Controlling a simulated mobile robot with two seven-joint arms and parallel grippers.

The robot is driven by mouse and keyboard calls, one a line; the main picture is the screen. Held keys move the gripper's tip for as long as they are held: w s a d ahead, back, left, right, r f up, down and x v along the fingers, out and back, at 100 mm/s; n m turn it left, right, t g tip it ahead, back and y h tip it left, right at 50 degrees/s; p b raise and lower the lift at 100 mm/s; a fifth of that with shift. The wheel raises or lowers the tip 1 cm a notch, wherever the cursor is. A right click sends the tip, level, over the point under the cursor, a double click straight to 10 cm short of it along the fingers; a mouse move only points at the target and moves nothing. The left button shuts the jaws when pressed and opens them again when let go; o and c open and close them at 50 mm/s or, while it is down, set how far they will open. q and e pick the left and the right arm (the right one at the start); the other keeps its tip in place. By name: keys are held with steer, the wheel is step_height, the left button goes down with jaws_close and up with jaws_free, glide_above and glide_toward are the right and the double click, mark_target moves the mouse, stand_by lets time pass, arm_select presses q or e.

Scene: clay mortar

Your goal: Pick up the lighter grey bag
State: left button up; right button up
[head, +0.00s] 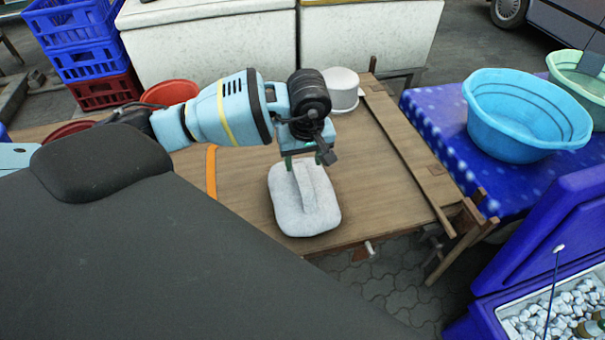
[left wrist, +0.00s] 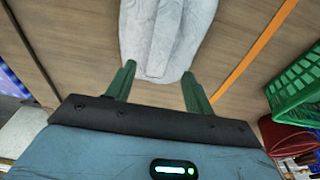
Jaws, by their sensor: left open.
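A light grey bag (head: 318,214) with a raised ridge along its top lies on the wooden table (head: 380,215), near its front edge. No second bag shows for comparing shades. My left gripper (head: 308,160) is over the far end of the bag, pointing down. In the left wrist view, its two green fingers (left wrist: 158,70) are open, one on each side of the near end of the bag (left wrist: 165,35). I cannot tell whether they touch it. My right gripper is not in view.
A white round container (head: 343,88) stands behind the gripper on the table. A wooden bar (head: 408,150) runs along the table's right side. A blue basin (head: 520,115) stands on a blue cloth (head: 435,115) to the right. A green crate (left wrist: 297,85) shows in the left wrist view.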

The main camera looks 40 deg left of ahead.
mark_target(303, 177)
arm_select(q)
steer(key=shift+w+a+f, duration=0.1)
steer(key=shift+f, duration=0.95)
steer(key=shift+w+a+f, duration=0.1)
steer(key=shift+a+f, duration=0.05)
steer(key=shift+f, duration=0.85)
steer(key=shift+w+a+f, duration=0.1)
steer(key=shift+f, duration=0.95)
jaws_close()
steer(key=shift+w+r, duration=0.1)
steer(key=shift+r, duration=0.05)
